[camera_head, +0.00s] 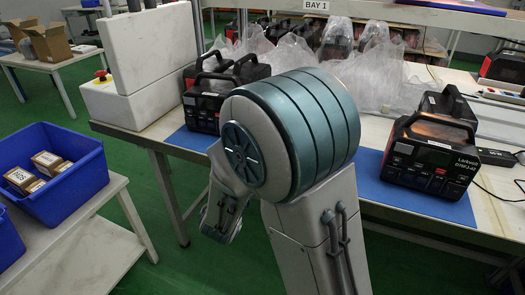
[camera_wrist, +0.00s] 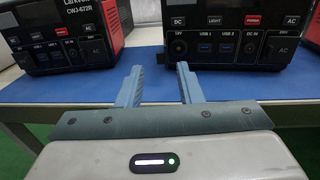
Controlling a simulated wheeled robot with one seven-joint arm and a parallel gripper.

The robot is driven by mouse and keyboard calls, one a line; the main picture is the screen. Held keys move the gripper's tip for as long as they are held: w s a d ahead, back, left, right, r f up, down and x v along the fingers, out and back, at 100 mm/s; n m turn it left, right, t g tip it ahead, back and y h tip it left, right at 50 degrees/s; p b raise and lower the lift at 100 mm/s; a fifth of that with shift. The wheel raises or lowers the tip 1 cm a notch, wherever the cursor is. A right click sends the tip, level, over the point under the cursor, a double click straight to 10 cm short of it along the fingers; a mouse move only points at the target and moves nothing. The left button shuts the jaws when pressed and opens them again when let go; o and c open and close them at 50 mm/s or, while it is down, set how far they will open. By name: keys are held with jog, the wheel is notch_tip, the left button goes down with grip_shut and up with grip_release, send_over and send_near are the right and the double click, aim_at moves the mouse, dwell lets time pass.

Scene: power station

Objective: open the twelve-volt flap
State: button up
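In the wrist view a black and red power station (camera_wrist: 230,42) stands at the upper right on a blue mat (camera_wrist: 75,90). Its front shows DC, LIGHT, POWER and AC buttons. Below them is a row of ports, with a small round cover (camera_wrist: 179,47) at the left end. A second power station (camera_wrist: 65,38) stands at the upper left. My gripper (camera_wrist: 160,67) is open and empty, its fingertips in front of the mat and apart from both units.
In the head view a Larkvolt power station (camera_head: 433,165) stands on the right of the bench, with a cable beside it. More units and clear plastic bags (camera_head: 370,70) stand behind. A blue crate (camera_head: 75,185) with small boxes is at left. My arm hides the bench's middle.

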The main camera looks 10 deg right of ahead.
jog(key=x, duration=0.5)
jog(key=shift+w+d, duration=0.1)
jog(key=shift+d, duration=0.05)
